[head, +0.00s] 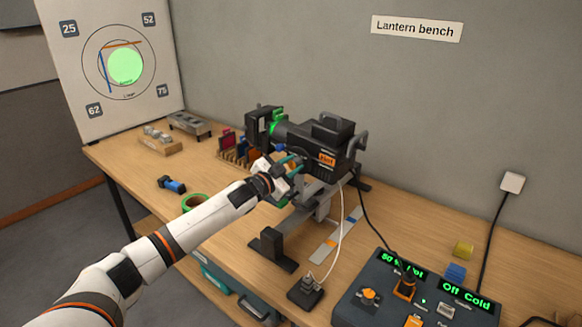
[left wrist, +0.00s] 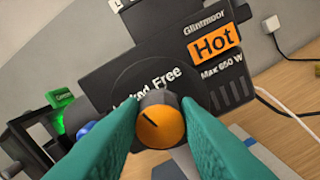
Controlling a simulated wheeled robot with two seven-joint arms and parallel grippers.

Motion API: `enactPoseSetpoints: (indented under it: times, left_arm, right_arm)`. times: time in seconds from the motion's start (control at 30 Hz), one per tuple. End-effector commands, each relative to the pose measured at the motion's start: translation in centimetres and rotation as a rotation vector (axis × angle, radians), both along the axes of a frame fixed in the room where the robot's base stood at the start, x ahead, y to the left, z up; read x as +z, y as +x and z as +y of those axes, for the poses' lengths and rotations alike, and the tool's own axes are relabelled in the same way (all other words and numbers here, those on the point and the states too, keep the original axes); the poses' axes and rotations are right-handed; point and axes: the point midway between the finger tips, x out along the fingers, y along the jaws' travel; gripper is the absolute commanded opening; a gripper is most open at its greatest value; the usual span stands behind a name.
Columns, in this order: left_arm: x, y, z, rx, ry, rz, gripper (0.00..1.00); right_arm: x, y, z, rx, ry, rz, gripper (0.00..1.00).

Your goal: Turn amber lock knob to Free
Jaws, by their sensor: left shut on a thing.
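A short dark line on the knob's face slants to the upper left. My left gripper (left wrist: 161,128) is shut on the knob, one green finger on each side of it. In the head view my left gripper (head: 287,166) reaches the lantern's near side and hides the knob. My right gripper is in neither view.
The lantern stands on a dark stand on the wooden bench (head: 200,246). A control desk (head: 378,292) with lit displays stands at the front right. A colour-filter rack (head: 238,157), green tape roll (head: 194,202) and white cable (head: 339,225) are nearby. A target board (head: 112,65) stands at far left.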

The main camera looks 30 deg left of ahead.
Motion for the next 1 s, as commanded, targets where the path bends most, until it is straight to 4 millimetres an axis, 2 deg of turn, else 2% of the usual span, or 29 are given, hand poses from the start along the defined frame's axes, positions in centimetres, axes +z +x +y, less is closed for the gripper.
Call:
enactPoseSetpoints:
  times: [0.6,1.0]
  left_arm:
    - [-0.2,-0.01,-0.16,-0.001,0.584,-0.054,0.07]
    - [-0.33,-0.04,-0.19,-0.002,0.888,-0.082,0.07]
  right_arm:
    - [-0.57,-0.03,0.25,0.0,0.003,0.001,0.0]
    - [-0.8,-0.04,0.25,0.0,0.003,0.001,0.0]
